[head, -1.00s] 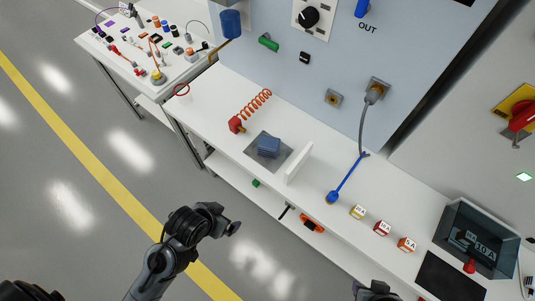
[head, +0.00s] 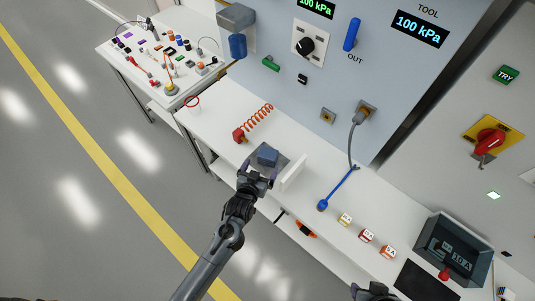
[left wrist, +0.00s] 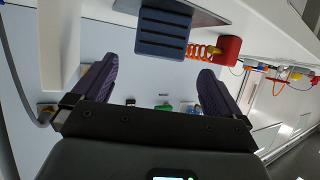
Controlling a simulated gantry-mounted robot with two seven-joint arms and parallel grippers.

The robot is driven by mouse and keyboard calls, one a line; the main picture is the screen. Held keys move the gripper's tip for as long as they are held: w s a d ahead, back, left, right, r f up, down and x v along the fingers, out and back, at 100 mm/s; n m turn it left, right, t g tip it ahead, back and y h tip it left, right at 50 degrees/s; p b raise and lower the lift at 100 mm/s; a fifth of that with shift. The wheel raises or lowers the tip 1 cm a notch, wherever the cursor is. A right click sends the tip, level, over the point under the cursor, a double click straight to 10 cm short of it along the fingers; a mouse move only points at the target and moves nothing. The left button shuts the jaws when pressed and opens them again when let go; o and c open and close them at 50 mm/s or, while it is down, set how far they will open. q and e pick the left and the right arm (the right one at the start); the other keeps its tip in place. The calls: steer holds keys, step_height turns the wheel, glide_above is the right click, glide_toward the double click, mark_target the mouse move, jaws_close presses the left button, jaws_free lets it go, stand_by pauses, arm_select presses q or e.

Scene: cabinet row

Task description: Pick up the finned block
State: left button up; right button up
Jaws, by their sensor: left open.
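The finned block (head: 268,156) is dark blue and sits on a grey plate (head: 283,163) on the white bench. It also shows in the left wrist view (left wrist: 163,32), with ridges across its face, at the top centre. My left gripper (head: 258,173) is open and empty, just in front of the block in the head view. In the left wrist view its two purple fingers (left wrist: 155,82) are spread wide, and the block lies beyond and between their tips. Only a dark part of my right arm shows at the bottom edge of the head view.
A white upright panel (head: 294,172) stands close to the right of the block. A red fitting (head: 240,135) with an orange coiled hose is at the left. A blue-handled tool (head: 335,190) on a grey cable lies to the right, with several small labelled blocks beyond.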

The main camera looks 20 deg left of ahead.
mark_target(265, 159)
arm_select(q)
steer(key=b+x, duration=0.1)
steer(key=x, duration=0.3)
steer(key=shift+w, duration=0.35)
steer(key=shift+x, duration=1)
steer(key=shift+b+x, duration=0.7)
steer(key=shift+x, duration=1.25)
steer(key=shift+w+r, duration=0.1)
